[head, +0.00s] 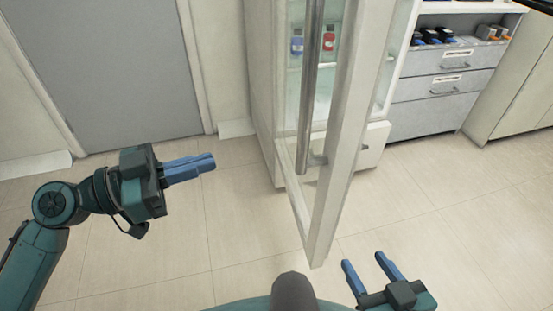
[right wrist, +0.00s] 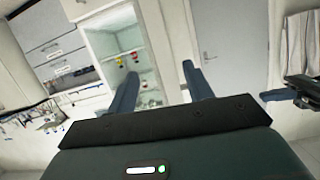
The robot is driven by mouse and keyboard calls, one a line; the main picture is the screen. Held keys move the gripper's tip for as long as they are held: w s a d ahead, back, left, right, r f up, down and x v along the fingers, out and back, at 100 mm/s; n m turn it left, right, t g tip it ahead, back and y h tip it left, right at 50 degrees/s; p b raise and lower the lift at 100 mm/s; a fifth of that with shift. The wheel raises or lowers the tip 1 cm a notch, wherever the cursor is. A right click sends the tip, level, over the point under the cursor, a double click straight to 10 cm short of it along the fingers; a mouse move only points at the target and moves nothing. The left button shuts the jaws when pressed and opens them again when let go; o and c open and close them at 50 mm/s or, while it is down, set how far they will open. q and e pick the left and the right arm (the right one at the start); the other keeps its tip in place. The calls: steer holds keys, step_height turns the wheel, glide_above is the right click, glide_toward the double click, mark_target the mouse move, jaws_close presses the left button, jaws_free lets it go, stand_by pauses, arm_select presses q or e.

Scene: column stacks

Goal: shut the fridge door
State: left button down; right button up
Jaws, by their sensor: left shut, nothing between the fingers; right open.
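The white fridge (head: 263,85) stands at the back centre of the head view. Its door (head: 345,140) stands wide open, edge-on and swung out toward me. A long vertical metal handle (head: 310,85) is on the door's left face. My left gripper (head: 212,162) is shut and empty, left of the door and apart from it. My right gripper (head: 363,258) is open and empty, low and just right of the door's near bottom corner in the picture. In the right wrist view its open fingers (right wrist: 158,72) point toward the fridge interior (right wrist: 125,60) and the door.
Small blue (head: 297,43) and red (head: 329,41) items stand on a fridge shelf. Grey drawers (head: 435,88) stand right of the fridge, and a closed grey room door (head: 110,70) is at the left. The tiled floor around the fridge door looks clear.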

arm_select(q)
steer(key=p+x, duration=0.4)
steer(key=x, duration=1)
arm_select(e)
steer(key=shift+w+a+r+m+g, duration=0.25)
steer(key=shift+w+r+m+g, duration=0.05)
steer(key=shift+r, duration=0.1)
steer(key=shift+w+r, duration=0.1)
